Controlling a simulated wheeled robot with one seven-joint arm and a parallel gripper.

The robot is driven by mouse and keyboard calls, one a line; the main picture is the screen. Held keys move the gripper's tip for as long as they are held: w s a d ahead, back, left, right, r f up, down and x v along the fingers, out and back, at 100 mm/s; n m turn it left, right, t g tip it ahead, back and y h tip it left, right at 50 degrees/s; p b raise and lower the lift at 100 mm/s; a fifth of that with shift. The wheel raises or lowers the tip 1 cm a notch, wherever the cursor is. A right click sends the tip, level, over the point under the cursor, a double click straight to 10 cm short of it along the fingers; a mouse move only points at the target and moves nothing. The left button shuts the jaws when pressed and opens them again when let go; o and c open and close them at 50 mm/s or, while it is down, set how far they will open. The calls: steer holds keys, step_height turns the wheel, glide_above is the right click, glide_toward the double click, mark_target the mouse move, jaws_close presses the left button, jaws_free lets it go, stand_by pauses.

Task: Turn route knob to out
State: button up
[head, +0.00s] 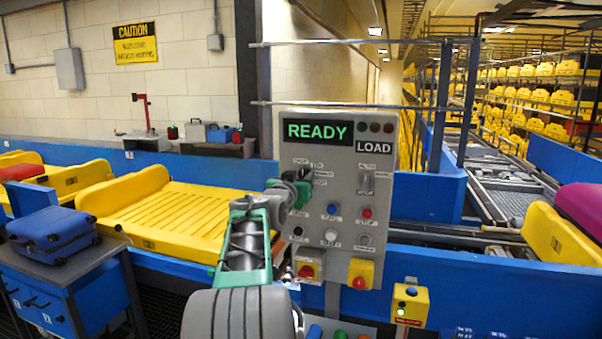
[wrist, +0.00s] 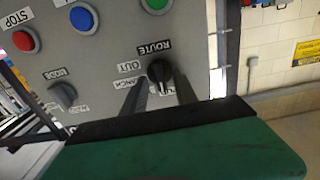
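The black route knob (wrist: 160,72) is on the grey control panel (wrist: 100,45), below an upside-down ROUTE label in the wrist view. An OUT label (wrist: 129,67) is left of it, with a BRANCH label beneath. The knob's bar seems to point down in that view, toward a label partly hidden by a finger. My gripper (wrist: 160,82) is open, its two dark fingers reaching to either side of the knob. I cannot tell whether they touch it. In the head view, my gripper (head: 294,190) is at the panel's upper left and covers much of the knob.
The panel has a READY display (head: 318,132), a mode knob (head: 367,183), several push buttons and a red emergency button (head: 360,283) close by. A yellow tray (head: 180,215) is left on the conveyor. A blue suitcase (head: 65,237) lies on a cart at far left.

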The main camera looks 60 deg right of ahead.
steer(key=shift+c, duration=0.3)
jaws_close()
